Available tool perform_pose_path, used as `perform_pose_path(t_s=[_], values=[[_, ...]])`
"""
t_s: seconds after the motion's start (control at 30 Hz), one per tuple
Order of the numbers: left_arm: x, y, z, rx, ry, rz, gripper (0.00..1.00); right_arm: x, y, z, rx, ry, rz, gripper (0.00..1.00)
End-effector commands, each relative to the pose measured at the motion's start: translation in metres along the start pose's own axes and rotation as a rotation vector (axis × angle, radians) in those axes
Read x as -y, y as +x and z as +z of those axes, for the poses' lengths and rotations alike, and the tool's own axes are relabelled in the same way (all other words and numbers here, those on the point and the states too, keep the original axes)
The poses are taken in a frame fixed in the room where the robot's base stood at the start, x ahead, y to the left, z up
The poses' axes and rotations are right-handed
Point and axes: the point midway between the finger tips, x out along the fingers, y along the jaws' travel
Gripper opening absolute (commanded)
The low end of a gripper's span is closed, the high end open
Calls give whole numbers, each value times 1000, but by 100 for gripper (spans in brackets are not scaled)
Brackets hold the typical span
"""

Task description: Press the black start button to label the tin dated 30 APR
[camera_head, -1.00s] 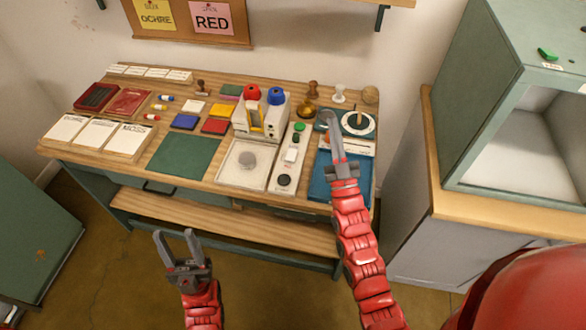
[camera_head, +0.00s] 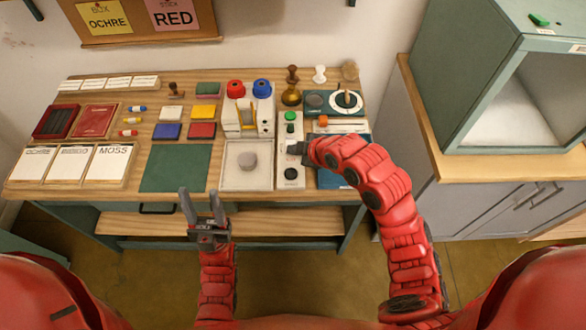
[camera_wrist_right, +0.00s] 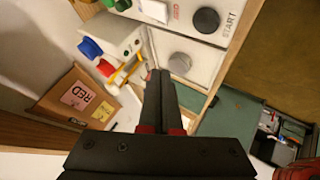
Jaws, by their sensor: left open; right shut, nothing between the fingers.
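The black start button (camera_head: 291,174) sits at the near end of a narrow white control panel (camera_head: 290,150). In the right wrist view the button (camera_wrist_right: 206,20) shows large, with the word START beside it. A grey round piece (camera_head: 248,161) sits in a white square tray left of the panel; no date is readable on it, and I cannot pick out the tin dated 30 APR. My right gripper (camera_head: 296,148) is shut and empty over the panel, beyond the button and apart from it. Its shut fingers (camera_wrist_right: 156,76) show in the wrist view. My left gripper (camera_head: 202,196) is open and empty at the table's front edge.
A white machine (camera_head: 250,118) with red and blue caps stands behind the tray. A green button (camera_head: 290,115) is at the panel's far end. A green mat (camera_head: 174,168) lies bare to the left. A grey cabinet (camera_head: 470,90) stands at the right.

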Motion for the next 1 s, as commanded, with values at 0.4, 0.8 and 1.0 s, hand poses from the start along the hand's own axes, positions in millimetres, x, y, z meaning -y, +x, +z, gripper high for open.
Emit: perform_pose_path(t_s=[0.4,0.8,1.0], values=[[0,0,0,0,0,0,50,3,0,1,7,-8,-11,0],[-1,-14,2,0,0,0,50,19,22,18,8,-6,-11,0],[-1,-26,4,0,0,0,50,33,42,32,6,-6,-10,0]])
